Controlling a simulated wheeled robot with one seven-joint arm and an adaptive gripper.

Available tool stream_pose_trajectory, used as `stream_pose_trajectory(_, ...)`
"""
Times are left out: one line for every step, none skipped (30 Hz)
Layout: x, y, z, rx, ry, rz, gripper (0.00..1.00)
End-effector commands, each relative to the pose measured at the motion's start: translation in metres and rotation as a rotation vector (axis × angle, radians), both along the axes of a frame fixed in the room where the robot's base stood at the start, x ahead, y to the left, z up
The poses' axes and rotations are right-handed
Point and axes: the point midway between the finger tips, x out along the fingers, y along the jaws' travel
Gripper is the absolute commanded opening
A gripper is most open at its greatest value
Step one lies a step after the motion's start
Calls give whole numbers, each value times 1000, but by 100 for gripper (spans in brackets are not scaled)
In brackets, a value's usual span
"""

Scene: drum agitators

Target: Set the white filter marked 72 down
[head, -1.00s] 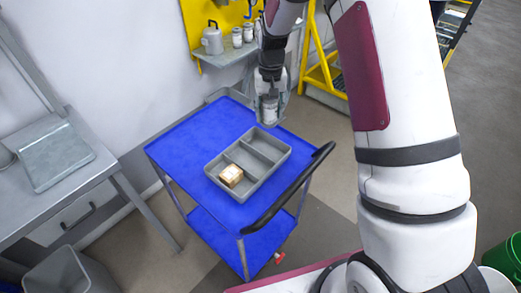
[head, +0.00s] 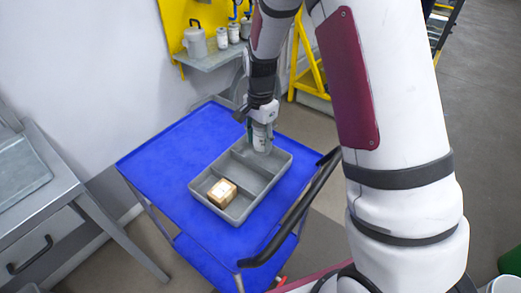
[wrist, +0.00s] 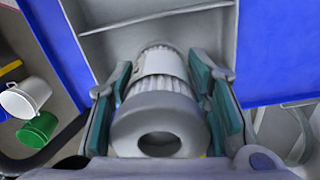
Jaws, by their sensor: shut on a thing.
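My gripper (wrist: 165,95) is shut on a white ribbed filter, with a teal-padded finger on each side of it. The filter (wrist: 160,84) has a pale band and a round grey end with a dark hole facing the wrist camera. No number can be read on it. In the head view the filter (head: 262,138) hangs from my gripper over the far right end of the grey divided tray (head: 278,178). Whether its lower end touches the tray is hidden. The tray lies on the blue cart top (head: 160,165).
A small cardboard box (head: 222,192) sits in the tray's near compartment; the middle one looks empty. The cart's black handle (head: 290,220) is at the right. A shelf (head: 215,57) with white containers stands behind. A grey workbench (head: 50,200) is at left.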

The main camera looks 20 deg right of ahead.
Motion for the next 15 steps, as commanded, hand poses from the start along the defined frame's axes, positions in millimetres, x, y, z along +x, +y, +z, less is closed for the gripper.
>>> stream_pose_trajectory(0,0,-4,0,0,0,16)
stream_pose_trajectory(0,0,-6,0,0,0,16)
stream_pose_trajectory(0,0,-8,0,0,0,16)
stream_pose_trajectory(0,-1,-10,0,0,0,16)
stream_pose_trajectory(0,0,-12,0,1,0,16)
stream_pose_trajectory(0,-1,-16,-1,2,0,16)
stream_pose_trajectory(-1,-1,-20,-1,2,0,16)
stream_pose_trajectory(-1,-1,-25,0,2,0,16)
stream_pose_trajectory(-1,-1,-30,0,3,0,16)
stream_pose_trajectory(-1,-1,-35,0,3,0,16)
stream_pose_trajectory(-1,-1,-39,0,2,0,16)
stream_pose_trajectory(-1,0,-42,0,2,1,16)
stream_pose_trajectory(0,0,-44,0,1,1,16)
stream_pose_trajectory(0,0,-45,0,0,1,16)
stream_pose_trajectory(0,0,-45,0,-1,1,16)
